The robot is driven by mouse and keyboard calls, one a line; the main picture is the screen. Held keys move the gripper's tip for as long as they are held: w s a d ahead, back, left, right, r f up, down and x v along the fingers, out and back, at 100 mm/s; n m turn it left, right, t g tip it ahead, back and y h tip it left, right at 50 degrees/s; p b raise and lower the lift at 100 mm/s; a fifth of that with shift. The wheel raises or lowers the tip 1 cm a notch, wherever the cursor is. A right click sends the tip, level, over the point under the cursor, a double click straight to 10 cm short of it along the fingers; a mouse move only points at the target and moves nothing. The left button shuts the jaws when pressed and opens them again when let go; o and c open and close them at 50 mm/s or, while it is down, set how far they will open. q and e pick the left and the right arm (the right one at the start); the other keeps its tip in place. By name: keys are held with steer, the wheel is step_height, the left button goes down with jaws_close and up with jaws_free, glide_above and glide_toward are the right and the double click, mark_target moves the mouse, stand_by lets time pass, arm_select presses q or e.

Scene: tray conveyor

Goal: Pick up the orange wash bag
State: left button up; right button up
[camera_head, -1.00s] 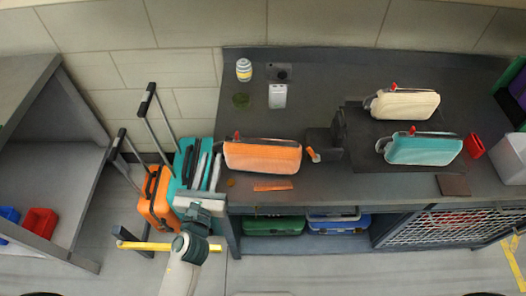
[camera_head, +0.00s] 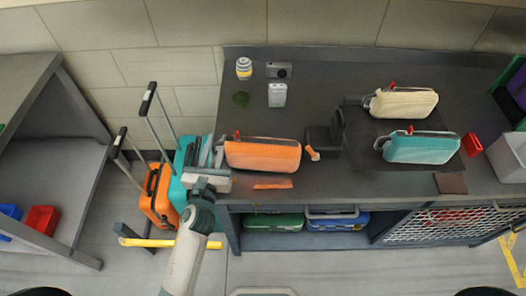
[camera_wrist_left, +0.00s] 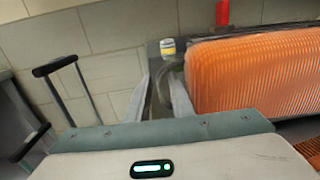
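The orange wash bag (camera_head: 263,155) lies on the dark table near its left front, with a red tab on top at its left end. In the left wrist view the ribbed orange bag (camera_wrist_left: 255,72) fills the right side. My left gripper (camera_head: 212,152) is at the table's left edge, just left of the bag. Its two fingers are apart with nothing seen between them, and the bag lies outside them, to the right. In the left wrist view the fingers (camera_wrist_left: 160,98) show a gap. Whether the near finger touches the bag is unclear. My right gripper is not in view.
An orange comb (camera_head: 273,183) lies in front of the bag; a black holder (camera_head: 323,140) stands right of it. Cream (camera_head: 404,103) and teal (camera_head: 422,148) wash bags lie farther right. Orange (camera_head: 158,197) and teal (camera_head: 181,180) suitcases stand left of the table. A striped jar (camera_head: 244,68) stands behind.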

arm_select(q)
steer(key=shift+w+d, duration=0.1)
steer(key=shift+w, duration=0.75)
steer(key=shift+r, duration=0.1)
jaws_close()
steer(key=shift+r, duration=0.1)
step_height(320, 180, up, 10)
steer(key=p, duration=0.2)
steer(key=shift+p, duration=0.4)
stand_by(0.3)
